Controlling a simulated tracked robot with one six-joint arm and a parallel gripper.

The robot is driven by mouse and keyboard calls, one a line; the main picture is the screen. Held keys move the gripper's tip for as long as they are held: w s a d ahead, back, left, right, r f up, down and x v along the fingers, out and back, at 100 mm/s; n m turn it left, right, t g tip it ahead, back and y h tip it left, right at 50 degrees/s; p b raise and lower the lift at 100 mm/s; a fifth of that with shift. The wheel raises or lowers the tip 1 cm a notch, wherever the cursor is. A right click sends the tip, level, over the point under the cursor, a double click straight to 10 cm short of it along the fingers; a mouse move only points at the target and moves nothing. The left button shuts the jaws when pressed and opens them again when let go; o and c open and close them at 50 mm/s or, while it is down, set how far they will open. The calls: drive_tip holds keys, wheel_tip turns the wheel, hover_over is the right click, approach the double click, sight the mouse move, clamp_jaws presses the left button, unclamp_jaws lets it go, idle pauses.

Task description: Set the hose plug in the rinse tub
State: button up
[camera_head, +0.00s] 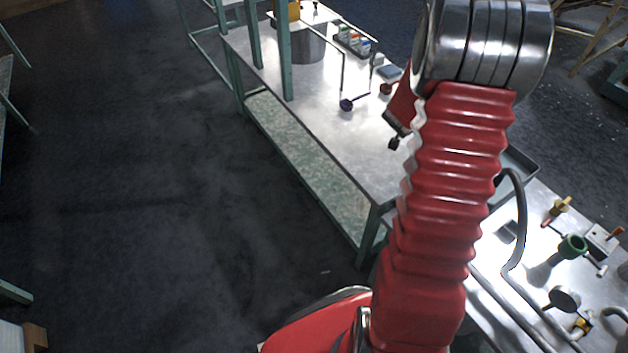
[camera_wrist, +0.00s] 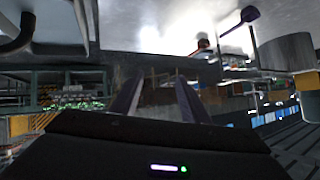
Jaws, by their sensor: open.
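I cannot pick out the hose plug for certain. A small dark red knob (camera_head: 386,88) lies on the far metal bench beside my arm, and it seems to show in the wrist view (camera_wrist: 203,44). A round grey metal tub (camera_head: 308,47) stands at the bench's far end and shows at the right of the wrist view (camera_wrist: 285,50); I cannot tell if it is the rinse tub. My gripper (camera_wrist: 157,100) has its two fingers apart with nothing visible between them. In the head view my arm hides most of it.
Small boxes (camera_head: 352,42) stand near the tub. A shallow dark tray (camera_head: 518,162) and a grey hose (camera_head: 522,215) are right of my arm. The floor at left is clear.

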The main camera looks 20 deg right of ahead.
drive_tip(key=a+r+n+t+y, duration=0.1)
drive_tip(key=a+r+n+y, duration=0.45)
drive_tip(key=a, duration=0.85)
drive_tip(key=a+r+n+t+y, duration=0.1)
drive_tip(key=a+r+n+y, duration=0.1)
drive_tip(key=a+r, duration=0.9)
drive_tip(key=s+a+n+g+y, duration=0.1)
drive_tip(key=s+a, duration=0.4)
drive_tip(key=a, duration=0.2)
drive_tip(key=s+a+n+y, duration=0.1)
drive_tip(key=s+a+n, duration=0.1)
drive_tip(key=s+a, duration=0.35)
drive_tip(key=s+a+n+g, duration=0.1)
drive_tip(key=s+a, duration=0.2)
drive_tip(key=s, duration=0.3)
drive_tip(key=s+a+n+g, duration=0.1)
drive_tip(key=s+a+n, duration=0.1)
drive_tip(key=s, duration=0.5)
drive_tip(key=shift+s+a+r, duration=0.2)
drive_tip(key=shift+s+a, duration=0.05)
drive_tip(key=shift+a, duration=0.5)
